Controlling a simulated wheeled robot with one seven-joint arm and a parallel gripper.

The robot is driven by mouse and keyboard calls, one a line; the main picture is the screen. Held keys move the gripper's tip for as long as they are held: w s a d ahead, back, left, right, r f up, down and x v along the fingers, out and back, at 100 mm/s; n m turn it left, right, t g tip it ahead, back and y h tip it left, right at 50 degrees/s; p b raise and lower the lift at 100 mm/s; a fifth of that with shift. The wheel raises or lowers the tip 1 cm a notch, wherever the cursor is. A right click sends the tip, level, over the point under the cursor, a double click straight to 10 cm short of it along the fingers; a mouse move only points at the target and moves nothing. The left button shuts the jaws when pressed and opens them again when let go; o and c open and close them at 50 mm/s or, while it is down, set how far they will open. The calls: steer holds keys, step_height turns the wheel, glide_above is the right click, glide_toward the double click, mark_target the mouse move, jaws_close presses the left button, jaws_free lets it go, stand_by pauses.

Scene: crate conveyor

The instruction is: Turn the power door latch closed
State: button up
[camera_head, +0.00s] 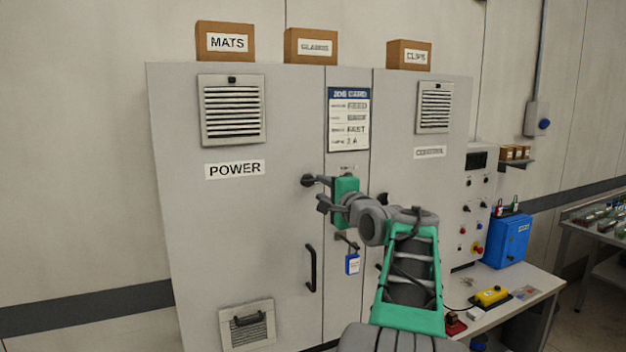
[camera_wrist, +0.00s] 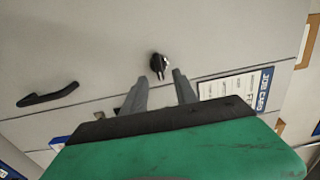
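The power door latch (camera_head: 307,180) is a small dark knob on the grey POWER door (camera_head: 235,220), near that door's right edge. In the wrist view the latch (camera_wrist: 160,63) has a round base and a short grip pointing toward my gripper. My gripper (camera_head: 320,192) is open in front of the door; in the wrist view its two grey fingers (camera_wrist: 160,80) point at the latch, one to each side. The latch shows in the gap just beyond the fingertips, and I cannot tell whether either finger touches it. Nothing is held.
A black door handle (camera_head: 311,268) is below the latch. A blue padlock tag (camera_head: 352,263) hangs below my gripper. A job card (camera_head: 348,120) is on the strip between doors. Boxes stand on the cabinet top. A workbench with a blue box (camera_head: 507,240) is at right.

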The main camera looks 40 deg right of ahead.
mark_target(312, 183)
steer(key=p+x, duration=0.2)
steer(key=x, duration=0.4)
steer(key=shift+w+f, duration=0.15)
steer(key=shift+w, duration=0.05)
steer(key=shift+c, duration=0.4)
jaws_close()
